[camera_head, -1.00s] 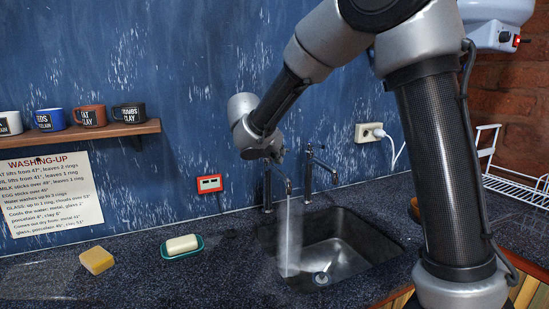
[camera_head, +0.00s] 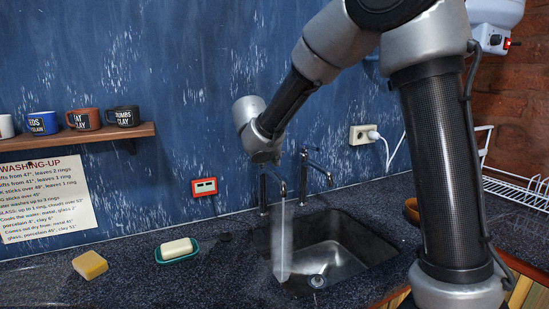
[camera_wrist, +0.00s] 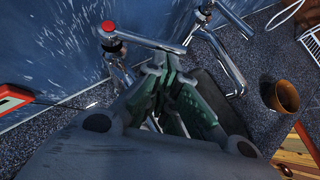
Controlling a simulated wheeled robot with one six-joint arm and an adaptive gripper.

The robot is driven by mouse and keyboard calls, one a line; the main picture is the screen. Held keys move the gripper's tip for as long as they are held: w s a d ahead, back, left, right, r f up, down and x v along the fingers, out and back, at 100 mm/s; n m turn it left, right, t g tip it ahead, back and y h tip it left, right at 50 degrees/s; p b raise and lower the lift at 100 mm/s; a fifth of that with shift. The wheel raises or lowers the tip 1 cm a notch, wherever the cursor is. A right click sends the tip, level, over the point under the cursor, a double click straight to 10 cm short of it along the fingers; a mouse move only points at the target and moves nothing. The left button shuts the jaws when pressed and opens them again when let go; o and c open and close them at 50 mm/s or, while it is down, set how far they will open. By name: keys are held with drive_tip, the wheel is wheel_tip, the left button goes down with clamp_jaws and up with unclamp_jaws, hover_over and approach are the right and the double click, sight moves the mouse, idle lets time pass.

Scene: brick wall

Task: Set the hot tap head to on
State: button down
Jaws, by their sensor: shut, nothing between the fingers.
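The hot tap (camera_head: 263,190) is the left of two metal taps behind the sink. In the wrist view its head has a red cap (camera_wrist: 108,26) and a lever (camera_wrist: 150,42) pointing right. Water (camera_head: 283,240) runs from its spout into the sink (camera_head: 345,250). My gripper (camera_wrist: 162,70) is shut and empty, its fingertips close beside the lever; I cannot tell whether they touch. In the head view my gripper (camera_head: 266,160) is above the hot tap and partly hides its top. The second tap (camera_head: 304,170) stands to its right; it also shows in the wrist view (camera_wrist: 225,60).
A soap dish (camera_head: 178,256) and a yellow sponge (camera_head: 90,264) lie on the counter. A brown pot (camera_wrist: 284,97) and a white rack (camera_head: 515,190) are right. A mug shelf (camera_head: 80,139) is at left.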

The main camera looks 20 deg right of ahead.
drive_tip(key=shift+w+d+n+t+y, duration=0.2)
drive_tip(key=shift+w+d+n+y, duration=0.25)
drive_tip(key=shift+d, duration=0.3)
drive_tip(key=shift+w+d+n+t+y, duration=0.2)
drive_tip(key=shift+w+d+n+y, duration=0.15)
drive_tip(key=shift+w+d+n, duration=0.3)
drive_tip(key=shift+s, duration=0.15)
